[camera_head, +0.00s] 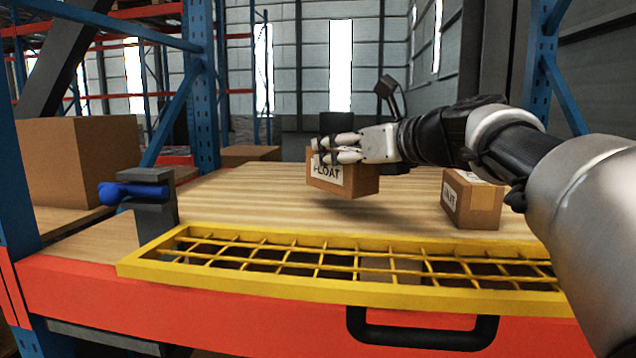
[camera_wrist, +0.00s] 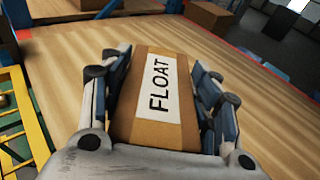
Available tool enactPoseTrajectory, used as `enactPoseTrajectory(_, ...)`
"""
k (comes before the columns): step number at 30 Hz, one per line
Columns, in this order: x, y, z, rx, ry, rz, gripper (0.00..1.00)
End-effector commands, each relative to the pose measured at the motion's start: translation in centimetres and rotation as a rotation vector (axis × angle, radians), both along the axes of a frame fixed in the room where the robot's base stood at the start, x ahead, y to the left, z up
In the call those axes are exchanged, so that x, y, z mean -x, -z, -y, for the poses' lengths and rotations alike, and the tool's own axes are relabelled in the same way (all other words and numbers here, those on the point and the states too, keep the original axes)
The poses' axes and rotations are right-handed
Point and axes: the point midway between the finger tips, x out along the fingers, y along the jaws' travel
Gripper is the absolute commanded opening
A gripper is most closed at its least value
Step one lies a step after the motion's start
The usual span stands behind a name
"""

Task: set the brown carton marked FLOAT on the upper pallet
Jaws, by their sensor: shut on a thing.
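The brown carton marked FLOAT (camera_head: 345,182) is between the fingers of my gripper (camera_head: 335,150), which is shut on it. In the head view it appears slightly tilted and a little above the wooden deck (camera_head: 250,205). In the wrist view the carton (camera_wrist: 150,125) shows its white FLOAT label facing the camera, with a finger on each side and the wooden deck (camera_wrist: 75,60) beyond. I cannot tell which surface is the upper pallet.
A second labelled carton (camera_head: 472,200) stands on the deck at right, under my arm. A yellow grid frame (camera_head: 200,262) runs along the front, above the red beam (camera_head: 200,305). A grey clamp with a blue handle (camera_head: 152,195) and a large carton (camera_head: 75,165) are at left.

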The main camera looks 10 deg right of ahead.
Motion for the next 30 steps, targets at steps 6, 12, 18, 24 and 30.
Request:
enactPoseTrajectory(6,0.1,2.3,0.0,-0.002,-0.001,0.0,0.19)
enactPoseTrajectory(12,0.0,4.1,0.0,0.0,0.001,0.003,0.19)
enactPoseTrajectory(18,0.0,4.0,0.0,0.0,0.001,0.003,0.19)
enactPoseTrajectory(24,0.0,4.4,0.0,0.0,0.0,0.0,0.6)
enactPoseTrajectory(30,0.0,4.4,0.0,0.0,0.0,0.0,0.74)
